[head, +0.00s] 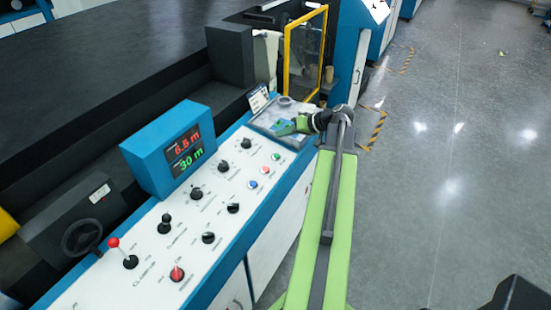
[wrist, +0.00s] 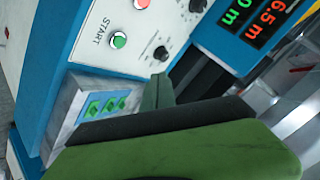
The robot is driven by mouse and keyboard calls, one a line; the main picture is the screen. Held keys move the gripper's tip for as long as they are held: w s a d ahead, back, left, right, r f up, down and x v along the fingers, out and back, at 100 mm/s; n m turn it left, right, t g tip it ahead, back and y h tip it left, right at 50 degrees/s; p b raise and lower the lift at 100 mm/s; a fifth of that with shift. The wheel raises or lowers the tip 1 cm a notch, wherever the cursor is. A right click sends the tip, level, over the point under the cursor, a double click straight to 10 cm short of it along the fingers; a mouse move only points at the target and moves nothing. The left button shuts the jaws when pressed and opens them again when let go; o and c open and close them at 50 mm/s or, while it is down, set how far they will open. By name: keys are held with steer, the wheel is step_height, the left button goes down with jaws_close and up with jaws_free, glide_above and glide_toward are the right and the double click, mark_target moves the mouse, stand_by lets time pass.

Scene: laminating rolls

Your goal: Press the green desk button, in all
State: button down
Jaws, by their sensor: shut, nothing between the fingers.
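The green button (wrist: 119,40) sits on the white desk panel, beside the word START in the wrist view. In the head view it is small, at the far end of the row of coloured buttons (head: 276,157). My gripper (head: 284,130) is shut and empty, over the grey box at the far end of the desk. In the wrist view its fingertips (wrist: 160,78) point toward the panel edge, below and right of the green button and apart from it in the picture. The button is not hidden.
A red button (wrist: 142,4) and a blue button (head: 253,184) share the row. Knobs and a red-topped lever (head: 114,243) stand along the panel. A blue display box (head: 168,148) rises behind. Open floor lies right.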

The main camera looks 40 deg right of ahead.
mark_target(276, 156)
steer(key=shift+s+r, duration=0.1)
steer(key=shift+r, duration=0.05)
steer(key=f+b, duration=0.3)
steer(key=w+f+b, duration=0.1)
steer(key=f+b, duration=0.1)
steer(key=f, duration=0.1)
steer(key=f+b, duration=0.3)
steer(key=shift+w+b, duration=0.15)
steer(key=shift+b, duration=0.2)
steer(key=shift+a, duration=0.1)
stand_by(1.6)
steer(key=shift+w+f+b, duration=0.1)
steer(key=shift+f+b, duration=0.2)
steer(key=shift+b, duration=0.05)
